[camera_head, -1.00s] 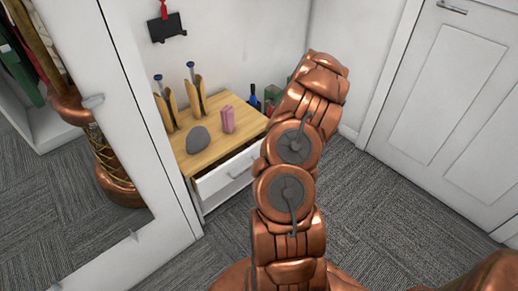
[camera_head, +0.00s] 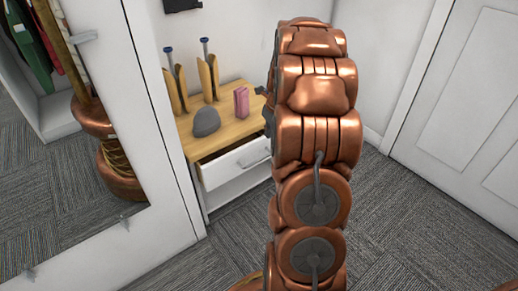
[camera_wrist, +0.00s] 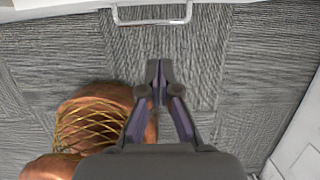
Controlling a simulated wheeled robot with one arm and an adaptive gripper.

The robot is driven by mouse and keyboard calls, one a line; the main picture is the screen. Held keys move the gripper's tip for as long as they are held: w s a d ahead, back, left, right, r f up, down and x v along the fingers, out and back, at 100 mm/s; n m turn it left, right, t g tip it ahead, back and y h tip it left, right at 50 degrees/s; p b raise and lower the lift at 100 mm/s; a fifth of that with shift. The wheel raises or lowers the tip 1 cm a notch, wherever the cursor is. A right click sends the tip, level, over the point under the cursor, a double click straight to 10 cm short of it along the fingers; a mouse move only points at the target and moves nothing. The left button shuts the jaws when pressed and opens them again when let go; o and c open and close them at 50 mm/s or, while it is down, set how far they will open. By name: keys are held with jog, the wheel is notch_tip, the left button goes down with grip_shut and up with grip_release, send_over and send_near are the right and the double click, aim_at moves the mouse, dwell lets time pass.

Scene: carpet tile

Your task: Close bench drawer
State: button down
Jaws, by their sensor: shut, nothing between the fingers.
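The bench (camera_head: 172,135) has a light wooden top and a white body, and stands against the wall left of my arm in the head view. Its white drawer (camera_head: 232,166) is partly open, with a dark gap behind its front. The drawer's metal handle (camera_head: 256,158) faces the room. In the wrist view the handle (camera_wrist: 152,20) crosses the top edge. My gripper (camera_wrist: 160,70) is shut and empty, pointing towards the handle with floor visible between them. In the head view my arm hides most of the gripper and the bench's right end.
On the bench stand a grey rounded object (camera_head: 206,122), a pink block (camera_head: 241,102) and two wooden holders (camera_head: 209,79) with blue-topped rods. A white-framed mirror (camera_head: 160,130) stands at left. A white door (camera_head: 475,100) is at right. Grey carpet (camera_head: 400,215) is clear.

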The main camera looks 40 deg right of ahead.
aim_at(253, 142)
jog(key=b+x, duration=0.1)
jog(key=x, duration=0.2)
jog(key=w+b+x, duration=0.1)
jog(key=x, duration=0.3)
jog(key=b+x, duration=0.2)
jog(key=x, duration=0.1)
jog(key=shift+w+d+f, duration=0.1)
jog(key=shift+w, duration=0.25)
jog(key=shift+w+d+b, duration=0.1)
jog(key=shift+w+b, duration=0.4)
jog(key=shift+w, duration=0.65)
jog(key=p, duration=0.1)
jog(key=w+p, duration=0.1)
jog(key=p, duration=0.1)
jog(key=shift+w+r, duration=0.35)
jog(key=shift+w+p, duration=0.25)
jog(key=shift+p, duration=0.05)
jog(key=shift+w+f, duration=0.2)
jog(key=shift+f, duration=0.05)
